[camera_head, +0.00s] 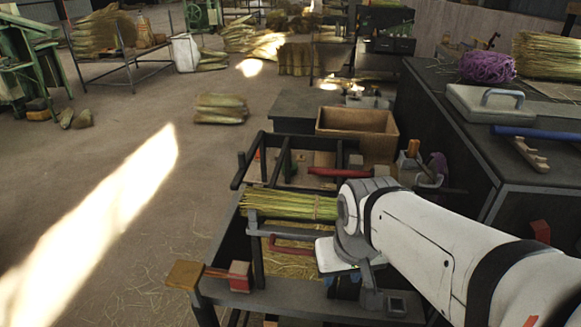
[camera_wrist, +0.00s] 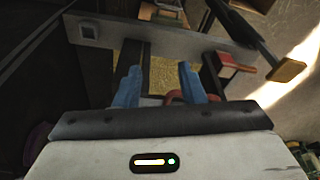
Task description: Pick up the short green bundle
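The short green bundle (camera_head: 289,205) lies across the winding bench, tied with a thin band near its right part. Its right end reaches close to my arm's wrist, which may hide some of it. My gripper (camera_wrist: 160,84) has its two blue fingers apart in the wrist view, with nothing between them but yellow straw (camera_wrist: 161,74) lower down. In the head view the gripper is mostly hidden by my arm and points down on the near side of the bundle. I cannot make out the bundle in the wrist view.
Yellow straw (camera_head: 290,262) lies in the bench below the bundle. A red handle (camera_head: 292,247) and a dark bar stand near the gripper. A wooden-ended crank (camera_head: 186,275) juts out left. A cardboard box (camera_head: 357,125) stands behind. The floor to the left is open.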

